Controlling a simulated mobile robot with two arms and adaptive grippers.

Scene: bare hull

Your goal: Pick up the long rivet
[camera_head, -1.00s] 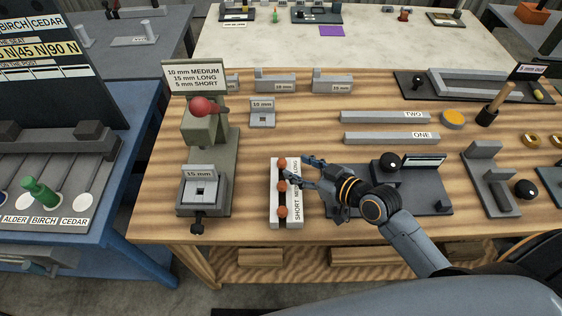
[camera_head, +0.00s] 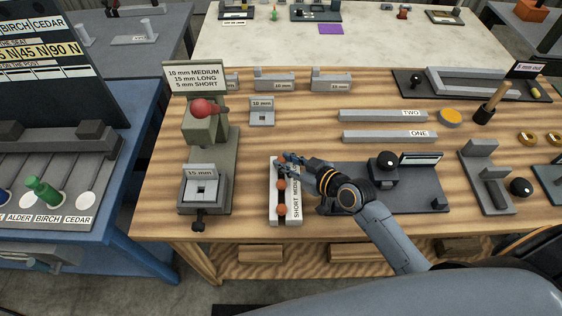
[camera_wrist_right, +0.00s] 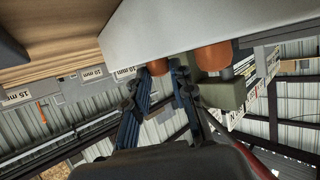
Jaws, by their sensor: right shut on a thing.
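The rivet rack (camera_head: 287,222) is a pale block near the table's front edge, lettered SHORT and MED, with the far end of its lettering covered by my gripper. Three orange-headed rivets stand in a row on it. The long rivet (camera_head: 281,159) is at the far end, the middle rivet (camera_head: 281,184) and short rivet (camera_head: 281,210) nearer. My right gripper (camera_head: 285,161) is shut on the long rivet at the rack. In the wrist view the long rivet's head (camera_wrist_right: 157,67) shows between the fingertips (camera_wrist_right: 162,76). My left gripper is out of view.
A green press (camera_head: 215,150) with a red knob stands left of the rack, a 15 mm block (camera_head: 200,190) at its front. Bars ONE (camera_head: 390,136) and TWO (camera_head: 382,115) lie behind. Wood between is clear.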

